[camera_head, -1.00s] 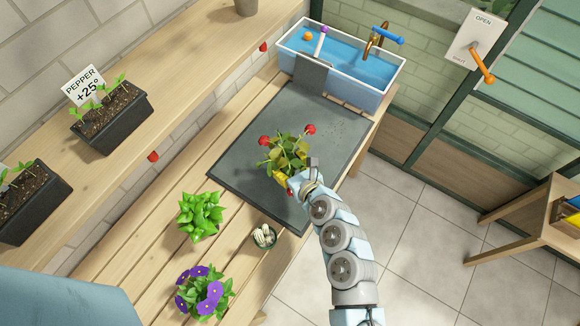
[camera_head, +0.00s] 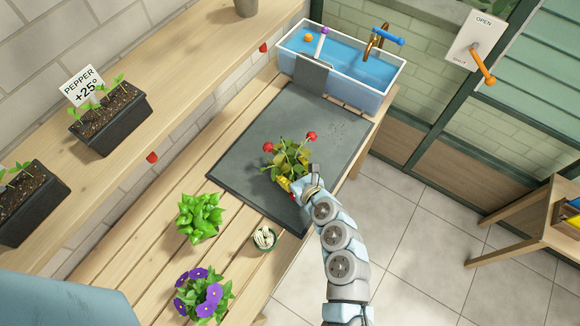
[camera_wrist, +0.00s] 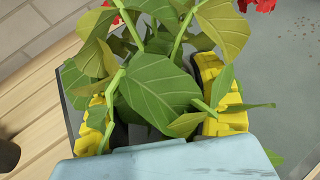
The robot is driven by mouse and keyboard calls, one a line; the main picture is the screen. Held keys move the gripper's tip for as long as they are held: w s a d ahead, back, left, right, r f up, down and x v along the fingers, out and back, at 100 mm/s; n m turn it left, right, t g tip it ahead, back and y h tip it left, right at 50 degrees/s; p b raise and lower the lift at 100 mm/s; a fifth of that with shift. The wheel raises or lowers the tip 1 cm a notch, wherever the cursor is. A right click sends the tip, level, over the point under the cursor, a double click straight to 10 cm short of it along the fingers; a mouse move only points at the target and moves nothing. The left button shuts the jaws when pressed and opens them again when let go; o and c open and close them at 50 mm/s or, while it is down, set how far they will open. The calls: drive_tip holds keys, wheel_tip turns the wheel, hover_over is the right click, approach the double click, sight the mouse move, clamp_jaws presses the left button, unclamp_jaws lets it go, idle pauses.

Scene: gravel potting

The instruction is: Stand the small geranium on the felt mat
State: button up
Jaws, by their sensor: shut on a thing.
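The small geranium (camera_head: 288,158), with red flowers and green leaves, is over the near part of the dark grey felt mat (camera_head: 262,136). My gripper (camera_head: 289,184) reaches in from the lower right and is shut on the geranium low down. In the wrist view its yellow fingers (camera_wrist: 158,120) stand on either side of the plant, and geranium leaves (camera_wrist: 158,88) fill the space between them. The pot is hidden by leaves and fingers. I cannot tell whether it touches the mat.
A leafy green plant (camera_head: 199,217), a purple-flowered plant (camera_head: 203,293) and a small bowl of pale pieces (camera_head: 264,239) stand on the slatted bench left of and below the mat. A water-filled basin (camera_head: 345,62) is behind the mat.

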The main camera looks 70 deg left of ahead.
drive_tip(key=shift+f, duration=0.15)
drive_tip(key=o, duration=1.3)
drive_tip(key=shift+r, duration=0.2)
drive_tip(key=shift+d, duration=0.1)
drive_tip(key=shift+w+d+r, duration=0.15)
drive_tip(key=shift+d+r, duration=0.05)
drive_tip(key=shift+d, duration=0.05)
drive_tip(key=shift+v, duration=5.6)
